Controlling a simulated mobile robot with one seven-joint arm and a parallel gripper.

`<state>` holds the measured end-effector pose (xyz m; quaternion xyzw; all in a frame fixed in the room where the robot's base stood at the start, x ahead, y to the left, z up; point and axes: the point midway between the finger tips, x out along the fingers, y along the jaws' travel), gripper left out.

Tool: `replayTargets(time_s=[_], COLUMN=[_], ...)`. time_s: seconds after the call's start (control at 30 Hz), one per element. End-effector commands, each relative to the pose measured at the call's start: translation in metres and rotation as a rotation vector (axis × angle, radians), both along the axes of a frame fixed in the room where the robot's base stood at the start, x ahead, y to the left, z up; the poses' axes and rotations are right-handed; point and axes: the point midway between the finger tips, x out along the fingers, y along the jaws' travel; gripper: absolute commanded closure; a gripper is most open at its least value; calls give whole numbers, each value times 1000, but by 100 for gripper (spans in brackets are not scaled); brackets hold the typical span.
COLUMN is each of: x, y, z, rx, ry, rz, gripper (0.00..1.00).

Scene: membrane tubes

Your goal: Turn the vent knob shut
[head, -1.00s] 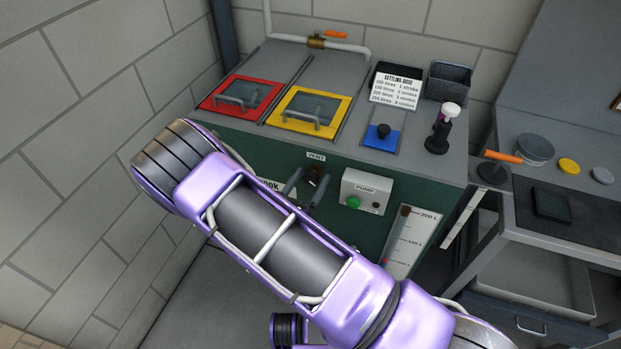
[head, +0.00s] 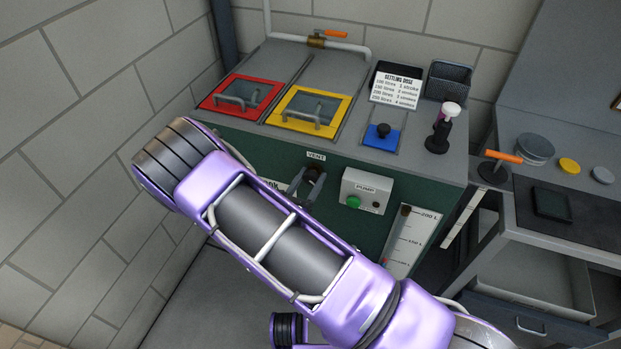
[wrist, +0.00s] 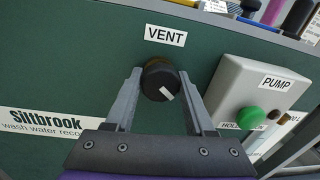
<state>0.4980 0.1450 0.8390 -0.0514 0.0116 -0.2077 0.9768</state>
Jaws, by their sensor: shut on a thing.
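The vent knob (wrist: 157,78) is round and black, with a white pointer line slanting towards the lower right in the wrist view. It sits on the dark green tank front under the white VENT label (wrist: 165,36). My gripper (wrist: 160,76) is shut on the knob, with one grey finger on its left side and one on its right. In the head view the VENT label (head: 316,156) shows above my gripper (head: 311,178), and the fingers partly hide the knob.
The grey pump box (wrist: 262,105) with a green button stands close to the right finger. Red (head: 236,94) and yellow (head: 309,110) framed lids lie on the tank top above. A level gauge (head: 409,240) is at the lower right.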

Motion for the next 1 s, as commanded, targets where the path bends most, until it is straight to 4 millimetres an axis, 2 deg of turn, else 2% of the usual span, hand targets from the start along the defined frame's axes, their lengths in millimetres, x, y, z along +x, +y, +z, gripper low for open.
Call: replayTargets(time_s=[0.27,1.0], x=[-1,-1], y=[-1,-1], z=[-2,-3], rx=[123,704], ry=[-43,-255], rz=[-4,-7], gripper=[100,100])
